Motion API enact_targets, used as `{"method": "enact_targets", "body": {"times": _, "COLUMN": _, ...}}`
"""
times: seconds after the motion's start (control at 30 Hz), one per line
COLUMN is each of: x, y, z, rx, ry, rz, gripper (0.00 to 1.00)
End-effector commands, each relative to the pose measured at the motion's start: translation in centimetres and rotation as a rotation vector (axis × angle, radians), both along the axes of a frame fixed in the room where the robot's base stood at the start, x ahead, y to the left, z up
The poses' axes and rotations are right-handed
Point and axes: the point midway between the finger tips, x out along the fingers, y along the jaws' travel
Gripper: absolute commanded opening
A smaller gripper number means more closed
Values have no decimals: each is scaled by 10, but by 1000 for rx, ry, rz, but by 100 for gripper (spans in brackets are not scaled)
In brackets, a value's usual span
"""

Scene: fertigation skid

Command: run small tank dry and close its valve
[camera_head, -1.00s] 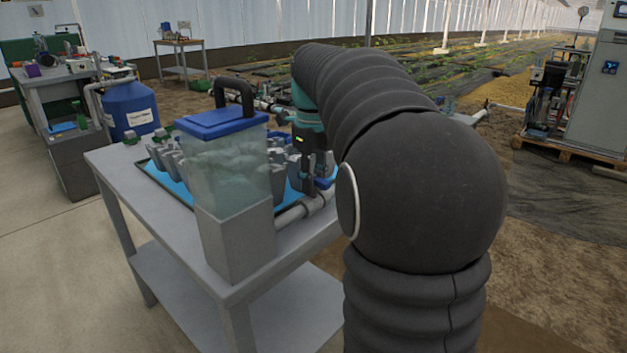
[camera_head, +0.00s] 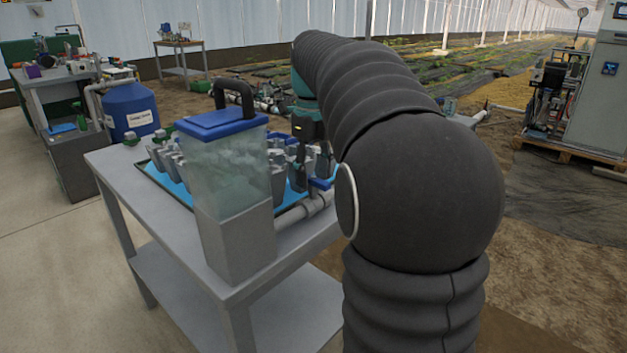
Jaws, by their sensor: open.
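The small tank (camera_head: 230,165) is a clear box with a blue lid and black handle on a grey base, upright at the table's front corner. Its inside looks pale and hazy; I cannot make out a clear liquid level. A grey pipe (camera_head: 300,213) runs from its base to the right, with a small blue valve handle (camera_head: 321,184) on it, partly hidden by my arm. My gripper (camera_head: 301,172) is open, pointing down beside the valve handle. I cannot tell whether a finger touches the handle.
The grey table (camera_head: 105,160) carries a blue tray (camera_head: 165,182) with several grey cups behind the tank. A blue drum (camera_head: 130,110) stands at the left. A control cabinet (camera_head: 598,95) stands at the far right. My arm hides the table's right side.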

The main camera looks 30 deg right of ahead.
Motion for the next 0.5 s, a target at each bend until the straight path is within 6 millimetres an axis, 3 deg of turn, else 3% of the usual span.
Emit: {"method": "enact_targets", "body": {"times": 0.5, "x": 1, "y": 0, "z": 66, "rx": -1, "ry": -2, "rz": 0, "gripper": 51}}
